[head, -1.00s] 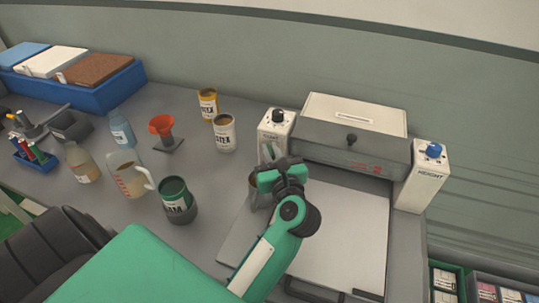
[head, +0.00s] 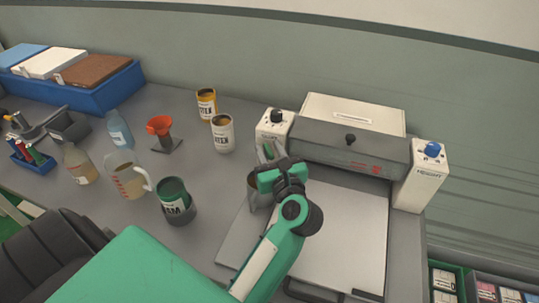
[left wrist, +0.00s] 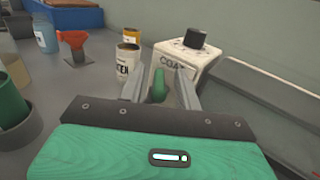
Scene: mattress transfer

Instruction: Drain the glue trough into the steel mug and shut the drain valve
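The glue machine (head: 350,150) stands at the back right, with a grey bar across its front; the glue inside the trough is hidden. A grey steel mug (head: 256,193) stands beneath its left end, partly hidden by my left gripper (head: 265,153). In the left wrist view a small green handle (left wrist: 158,84), seemingly the drain valve's, is between the two fingers of my left gripper (left wrist: 160,80). Gaps show beside the handle, so the fingers look open around it. The valve body is hidden. My right gripper is not in view.
The COAT dial box (head: 274,128) is just behind the gripper; the HEIGHT box (head: 423,180) is at right. A green can (head: 176,203), measuring jug (head: 124,178), red funnel (head: 161,127) and two label cans stand left. A flat pale plate (head: 345,240) lies before the machine.

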